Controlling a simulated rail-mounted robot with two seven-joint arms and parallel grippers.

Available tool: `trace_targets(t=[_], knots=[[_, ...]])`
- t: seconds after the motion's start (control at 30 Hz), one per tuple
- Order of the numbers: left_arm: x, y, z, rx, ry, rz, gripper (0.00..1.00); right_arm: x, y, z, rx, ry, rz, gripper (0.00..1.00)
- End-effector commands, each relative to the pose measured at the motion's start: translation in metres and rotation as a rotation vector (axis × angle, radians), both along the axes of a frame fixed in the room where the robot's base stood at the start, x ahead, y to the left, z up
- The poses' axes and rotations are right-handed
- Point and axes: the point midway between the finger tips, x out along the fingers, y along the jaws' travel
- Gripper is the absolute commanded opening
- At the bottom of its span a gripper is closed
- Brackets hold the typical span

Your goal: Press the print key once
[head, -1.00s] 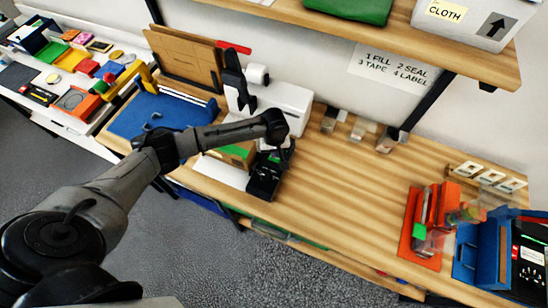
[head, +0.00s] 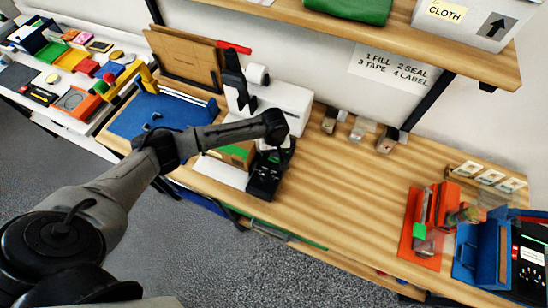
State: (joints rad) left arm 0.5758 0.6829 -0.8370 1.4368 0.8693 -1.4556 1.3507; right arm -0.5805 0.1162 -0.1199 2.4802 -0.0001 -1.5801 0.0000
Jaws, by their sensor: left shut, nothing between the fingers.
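A black console (head: 264,180) with small keys stands on the wooden bench, beside a white plate (head: 222,172) that carries a brown box (head: 236,154). The print key cannot be told apart from the other small marks on the console. My left arm reaches across from the left, and my left gripper (head: 284,152) points down over the far end of the console. It is shut and empty. The gripper and wrist hide part of the console, and I cannot tell whether the fingertips touch it. My right gripper is not in view.
A white machine (head: 287,104) stands behind my wrist. A blue tray (head: 150,114) lies to the left. An orange-red stand (head: 424,238) and a blue holder (head: 482,252) are at the right. The middle of the bench (head: 345,190) is clear.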

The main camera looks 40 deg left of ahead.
Motion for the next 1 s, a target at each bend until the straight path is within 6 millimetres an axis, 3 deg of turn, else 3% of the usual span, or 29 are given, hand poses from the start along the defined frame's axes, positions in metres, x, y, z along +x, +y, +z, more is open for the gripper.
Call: trace_targets(t=[1.0], knots=[[0.0, 0.0, -0.0069, 0.0, 0.0, 0.0, 0.0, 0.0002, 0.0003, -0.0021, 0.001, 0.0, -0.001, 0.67]])
